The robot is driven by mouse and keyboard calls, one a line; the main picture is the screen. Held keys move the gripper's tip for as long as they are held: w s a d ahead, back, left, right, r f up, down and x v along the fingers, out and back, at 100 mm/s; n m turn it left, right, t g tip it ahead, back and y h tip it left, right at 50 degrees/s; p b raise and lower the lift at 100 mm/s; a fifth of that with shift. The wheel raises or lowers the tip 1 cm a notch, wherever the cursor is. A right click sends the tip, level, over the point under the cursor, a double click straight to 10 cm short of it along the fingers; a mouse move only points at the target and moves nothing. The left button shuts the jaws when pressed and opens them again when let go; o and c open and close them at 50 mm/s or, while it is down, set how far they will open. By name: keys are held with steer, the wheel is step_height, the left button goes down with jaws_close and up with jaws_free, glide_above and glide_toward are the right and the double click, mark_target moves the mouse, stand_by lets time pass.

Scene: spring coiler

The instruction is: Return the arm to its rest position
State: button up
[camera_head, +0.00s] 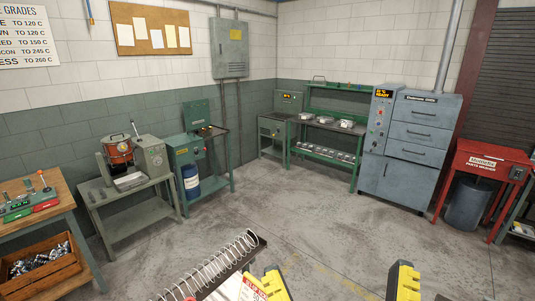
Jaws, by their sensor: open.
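The rest of my arm is out of the picture. A long silvery coil spring (215,268) lies slanted at the bottom, left of the left finger, along a dark bar (258,243). A white card with red print (251,289) is beside the left finger and partly cut off.
A wooden bench (60,190) and a crate of metal parts (40,266) are at left. Green machine stands (130,215) line the left wall. A grey oven cabinet (410,150) and a red parts washer (488,160) stand at right. The concrete floor (310,215) between is clear.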

step_height(320, 180, up, 20)
steer(key=m+p, duration=0.1)
steer(key=p, duration=2)
steer(key=shift+w, duration=0.2)
